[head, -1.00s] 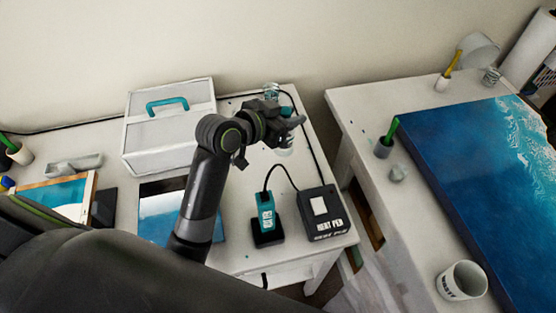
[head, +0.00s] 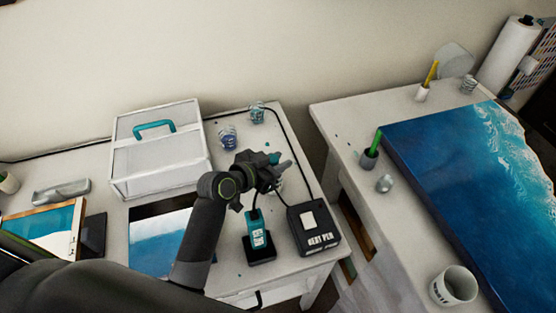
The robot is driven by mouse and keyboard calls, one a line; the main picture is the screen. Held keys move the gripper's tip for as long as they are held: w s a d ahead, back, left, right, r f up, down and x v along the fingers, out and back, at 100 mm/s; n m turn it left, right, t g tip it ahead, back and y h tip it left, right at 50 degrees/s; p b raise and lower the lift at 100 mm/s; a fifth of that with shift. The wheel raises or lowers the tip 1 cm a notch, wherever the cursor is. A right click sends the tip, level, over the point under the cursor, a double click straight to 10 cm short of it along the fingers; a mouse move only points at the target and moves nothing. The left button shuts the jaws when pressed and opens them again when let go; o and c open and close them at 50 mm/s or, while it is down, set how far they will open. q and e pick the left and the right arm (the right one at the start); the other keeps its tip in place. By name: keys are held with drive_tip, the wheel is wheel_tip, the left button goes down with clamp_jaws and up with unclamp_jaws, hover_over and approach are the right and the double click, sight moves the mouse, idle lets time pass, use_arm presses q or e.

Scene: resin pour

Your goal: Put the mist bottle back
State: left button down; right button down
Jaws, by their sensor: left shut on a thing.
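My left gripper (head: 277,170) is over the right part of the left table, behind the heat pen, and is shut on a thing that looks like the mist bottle. The gripper hides most of the bottle. A small teal top (head: 274,158) shows above the fingers, and a bit of pale body seems to show just below them. I cannot tell whether its base touches the table. My right gripper is not in view.
The black heat pen box (head: 313,231) and the teal heat pen (head: 258,231) stand just in front of the gripper. Two small jars (head: 228,138) (head: 257,113) stand behind it. A white case (head: 158,150) is to the left. A gap separates the right table (head: 350,118).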

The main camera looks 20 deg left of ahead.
use_arm(q)
drive_tip(key=shift+f, duration=0.1)
drive_tip(key=c, duration=1.6)
unclamp_jaws()
drive_tip(key=o, duration=0.4)
drive_tip(key=shift+o, duration=0.2)
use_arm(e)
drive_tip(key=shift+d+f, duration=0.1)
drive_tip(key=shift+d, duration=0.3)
